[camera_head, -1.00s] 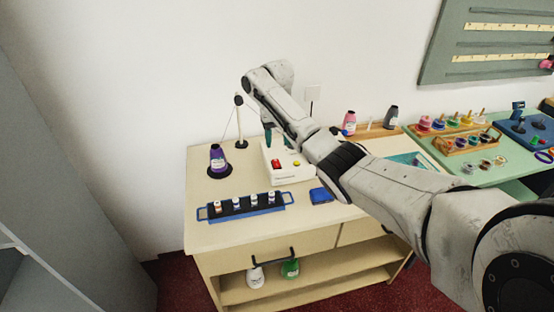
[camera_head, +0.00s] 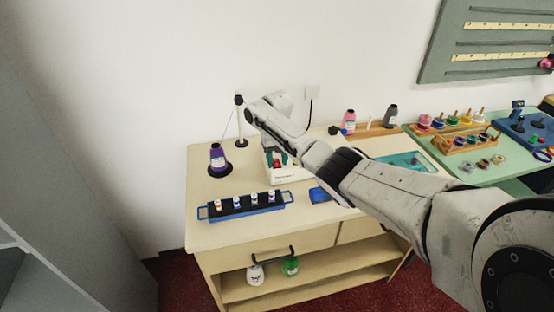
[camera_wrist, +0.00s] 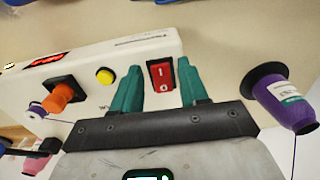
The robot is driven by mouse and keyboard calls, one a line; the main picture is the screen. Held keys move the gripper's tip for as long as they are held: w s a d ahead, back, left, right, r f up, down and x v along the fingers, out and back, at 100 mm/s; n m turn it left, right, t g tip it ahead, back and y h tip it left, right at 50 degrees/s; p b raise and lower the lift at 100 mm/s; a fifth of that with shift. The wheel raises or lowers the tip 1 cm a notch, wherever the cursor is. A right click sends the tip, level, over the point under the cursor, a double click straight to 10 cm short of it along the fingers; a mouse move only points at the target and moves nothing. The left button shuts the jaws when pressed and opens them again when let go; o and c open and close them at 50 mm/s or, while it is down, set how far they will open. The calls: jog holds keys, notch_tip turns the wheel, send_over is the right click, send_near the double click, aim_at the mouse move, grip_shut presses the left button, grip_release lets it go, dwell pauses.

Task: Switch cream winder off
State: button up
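The cream winder (camera_head: 290,177) stands on the counter in the head view, its upper part partly hidden by my arm. In the wrist view the winder (camera_wrist: 125,52) shows a red display, an orange knob (camera_wrist: 63,95), a yellow button (camera_wrist: 105,75) and a red rocker switch (camera_wrist: 161,74) marked I and 0. My gripper (camera_wrist: 160,70) has two green fingers, open and apart, with the switch visible between them. Whether a fingertip touches the switch or winder I cannot tell. My gripper (camera_head: 278,159) is over the winder in the head view.
A purple thread cone (camera_head: 217,158) stands left of the winder, also in the wrist view (camera_wrist: 283,98). A blue rack (camera_head: 245,206) with several small spools lies in front. A blue block (camera_head: 320,195) is at the right.

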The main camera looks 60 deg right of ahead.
grip_shut()
jog(key=shift+b, duration=0.3)
jog(key=shift+d+f+b, duration=0.15)
jog(key=shift+f+b, duration=0.05)
jog(key=shift+b, duration=0.35)
jog(key=shift+w+g+y+b, duration=0.1)
jog(key=shift+g+y+b, duration=0.25)
jog(key=shift+b, duration=0.8)
jog(key=shift+d+b, duration=0.1)
jog(key=shift+b, duration=0.5)
jog(key=b, duration=0.3)
jog(key=g+y+b, duration=0.1)
jog(key=b, duration=0.2)
jog(key=shift+w+d+b, duration=0.1)
jog(key=shift+d+b, duration=0.15)
jog(key=shift+b, duration=0.1)
jog(key=b, duration=0.2)
jog(key=shift+r+y+b, duration=0.25)
jog(key=shift+b, duration=0.05)
jog(key=shift+r, duration=0.1)
